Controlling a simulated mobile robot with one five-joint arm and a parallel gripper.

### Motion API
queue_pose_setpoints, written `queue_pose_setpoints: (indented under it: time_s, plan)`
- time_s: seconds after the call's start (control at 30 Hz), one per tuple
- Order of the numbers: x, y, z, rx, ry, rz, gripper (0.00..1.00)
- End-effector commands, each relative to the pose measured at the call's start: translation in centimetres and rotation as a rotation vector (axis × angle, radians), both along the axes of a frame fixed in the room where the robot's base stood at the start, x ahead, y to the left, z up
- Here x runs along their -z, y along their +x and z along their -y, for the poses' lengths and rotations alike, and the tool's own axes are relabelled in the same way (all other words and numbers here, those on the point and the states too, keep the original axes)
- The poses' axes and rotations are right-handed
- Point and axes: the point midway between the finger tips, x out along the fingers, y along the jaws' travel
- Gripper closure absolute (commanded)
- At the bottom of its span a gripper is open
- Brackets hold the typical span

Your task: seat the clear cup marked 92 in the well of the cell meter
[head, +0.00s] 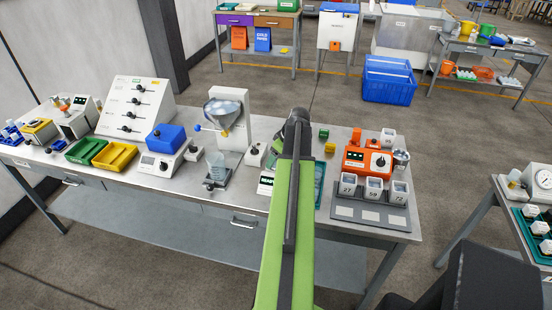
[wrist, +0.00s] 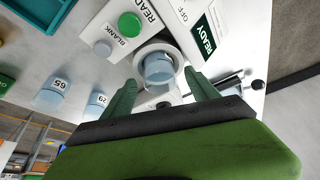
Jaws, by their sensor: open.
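In the wrist view, a pale blue clear cup (wrist: 158,69) sits inside the round white well (wrist: 174,49) of the white cell meter (wrist: 185,12). No number is visible on this cup, so I cannot tell whether it is the one marked 92. My gripper (wrist: 160,78) is open, with one green finger on each side of the cup and gaps showing between. Two more clear cups stand on the bench to the left, with marks resembling 65 (wrist: 50,96) and 29 (wrist: 97,105). In the head view my arm hides the gripper and most of the meter.
The meter has a green button (wrist: 130,24) and READY signs. A black-knobbed lever (wrist: 258,86) is close right of the fingers, near the bench edge. In the head view an orange device (head: 355,157) and a grey rack (head: 345,213) holding white square cups stand to the right.

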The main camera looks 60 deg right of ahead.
Motion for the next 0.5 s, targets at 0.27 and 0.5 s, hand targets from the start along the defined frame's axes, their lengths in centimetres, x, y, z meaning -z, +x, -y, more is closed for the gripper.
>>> queue_pose_setpoints:
  time_s: [0.27,0.5]
  plan:
    - [-5.9,-2.0,-0.3,0.002,0.001,0.000,0.32]
    - [-11.3,-4.2,-0.4,0.002,0.001,0.001,0.32]
